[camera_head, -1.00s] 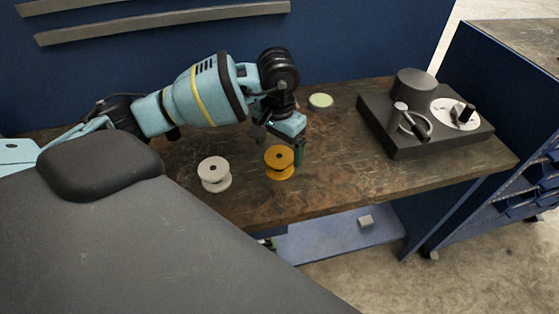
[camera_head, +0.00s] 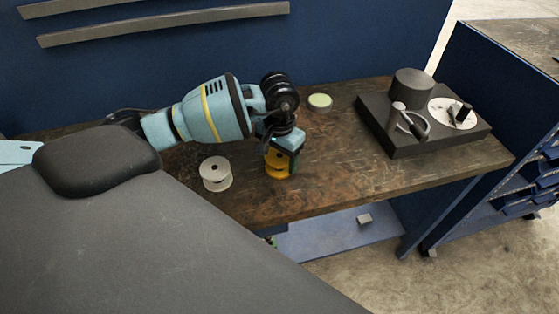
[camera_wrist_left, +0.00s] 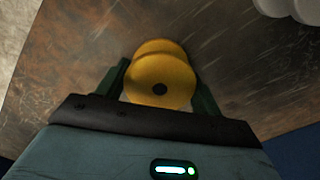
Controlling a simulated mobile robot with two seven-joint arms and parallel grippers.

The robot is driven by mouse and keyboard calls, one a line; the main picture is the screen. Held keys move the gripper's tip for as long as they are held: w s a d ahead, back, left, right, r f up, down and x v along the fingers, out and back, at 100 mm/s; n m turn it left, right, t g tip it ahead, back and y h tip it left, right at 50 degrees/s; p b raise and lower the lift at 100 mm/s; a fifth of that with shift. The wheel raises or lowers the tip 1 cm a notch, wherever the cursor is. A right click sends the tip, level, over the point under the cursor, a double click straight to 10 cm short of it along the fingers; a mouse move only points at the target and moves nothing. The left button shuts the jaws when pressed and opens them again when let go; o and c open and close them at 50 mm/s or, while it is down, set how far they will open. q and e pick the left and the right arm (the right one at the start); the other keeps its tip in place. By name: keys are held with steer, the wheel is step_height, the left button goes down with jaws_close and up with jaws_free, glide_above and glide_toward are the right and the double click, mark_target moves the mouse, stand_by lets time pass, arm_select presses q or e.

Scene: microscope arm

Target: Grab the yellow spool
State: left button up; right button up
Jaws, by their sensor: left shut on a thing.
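The yellow spool (camera_head: 276,166) stands upright on the wooden bench, partly hidden behind my left gripper in the head view. My right gripper is not in view.
A white spool (camera_head: 216,174) stands on the bench to the left of the yellow one. A pale green disc (camera_head: 320,102) lies behind. A black device with a knob and levers (camera_head: 400,140) stands at the right. The bench front (camera_head: 330,190) is clear.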

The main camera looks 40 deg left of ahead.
mark_target(282, 157)
arm_select(q)
steer(key=shift+c, duration=1)
steer(key=shift+r, duration=0.15)
steer(key=shift+r, duration=0.65)
steer(key=shift+d+r+b, duration=0.2)
steer(key=shift+r, duration=0.3)
steer(key=shift+d+r+b, duration=0.15)
steer(key=shift+r+b, duration=0.05)
steer(key=shift+r, duration=0.25)
steer(key=s+d+b, duration=0.1)
steer(key=s+d, duration=0.1)
steer(key=d, duration=0.5)
steer(key=s+d+r+b, duration=0.1)
steer(key=d, duration=0.7)
steer(key=shift+s+r, duration=0.25)
steer(key=shift+s, duration=0.15)
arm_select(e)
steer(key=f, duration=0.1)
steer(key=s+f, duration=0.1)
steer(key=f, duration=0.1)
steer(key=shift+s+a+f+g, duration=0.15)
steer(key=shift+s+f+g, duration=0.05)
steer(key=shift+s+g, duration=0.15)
arm_select(q)
steer(key=shift+a, duration=0.15)
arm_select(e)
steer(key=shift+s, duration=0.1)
